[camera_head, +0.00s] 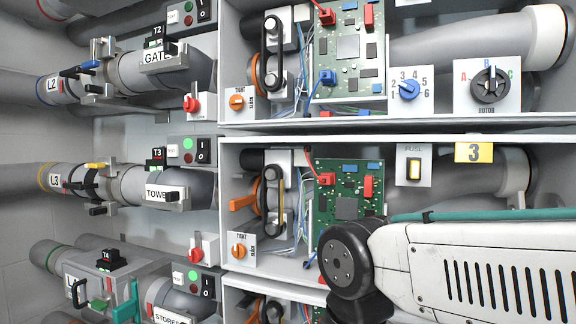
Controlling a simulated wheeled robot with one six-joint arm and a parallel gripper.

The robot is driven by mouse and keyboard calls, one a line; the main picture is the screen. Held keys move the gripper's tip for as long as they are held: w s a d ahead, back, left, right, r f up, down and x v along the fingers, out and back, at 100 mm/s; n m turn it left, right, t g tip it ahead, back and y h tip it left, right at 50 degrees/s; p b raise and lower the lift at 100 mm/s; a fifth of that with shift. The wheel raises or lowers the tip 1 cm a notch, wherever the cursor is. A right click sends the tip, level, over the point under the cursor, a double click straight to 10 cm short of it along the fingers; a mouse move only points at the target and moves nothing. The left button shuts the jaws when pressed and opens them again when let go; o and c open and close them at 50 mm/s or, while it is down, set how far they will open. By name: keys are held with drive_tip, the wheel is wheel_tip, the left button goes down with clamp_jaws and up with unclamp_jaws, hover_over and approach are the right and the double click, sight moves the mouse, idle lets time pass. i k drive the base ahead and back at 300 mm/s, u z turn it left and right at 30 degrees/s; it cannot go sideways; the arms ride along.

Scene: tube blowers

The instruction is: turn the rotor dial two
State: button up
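A rotor dial (490,85) sits at the upper right, in the bay above the one with the yellow "3" label. It is a round black knob on a white plate marked A, B, C and ROTOR. My gripper is not in view.
A blue numbered dial (408,89) is left of the rotor dial. A circuit board (349,50) and an orange tight/slack knob (237,102) are further left. A shelf edge (400,124) runs below the dial. A large pipe (470,38) passes behind it.

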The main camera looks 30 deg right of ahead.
sight(491, 85)
drive_tip(key=u, duration=0.2)
drive_tip(key=k, duration=1.1)
drive_tip(key=z, duration=0.25)
